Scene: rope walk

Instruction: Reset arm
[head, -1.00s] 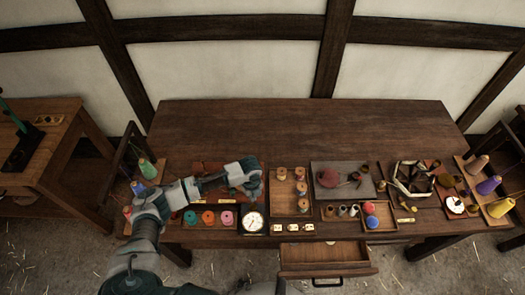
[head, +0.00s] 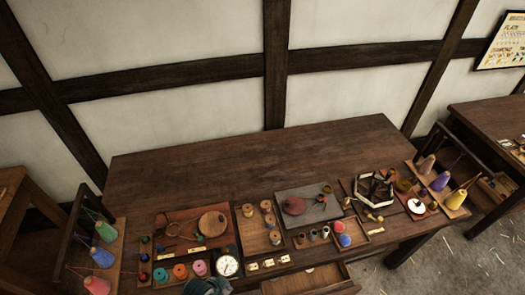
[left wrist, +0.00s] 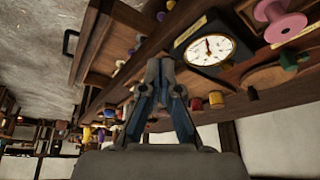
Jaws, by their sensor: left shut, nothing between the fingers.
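My left gripper (head: 208,286) shows only in part at the bottom edge of the head view, just below the dial. In the left wrist view my left gripper (left wrist: 160,64) is shut with its fingertips together and nothing between them. The round white dial (left wrist: 209,49) is beyond the fingers in that view, apart from them. It also shows in the head view, where the dial (head: 228,265) stands at the table's front. My right gripper is in neither view.
The dark wooden table (head: 240,165) is bare at the back. Its front holds a tray of spools (head: 263,243), a grey board (head: 320,210) and a hexagonal frame (head: 376,188). A drawer (head: 315,280) stands open below. Cone racks flank both ends.

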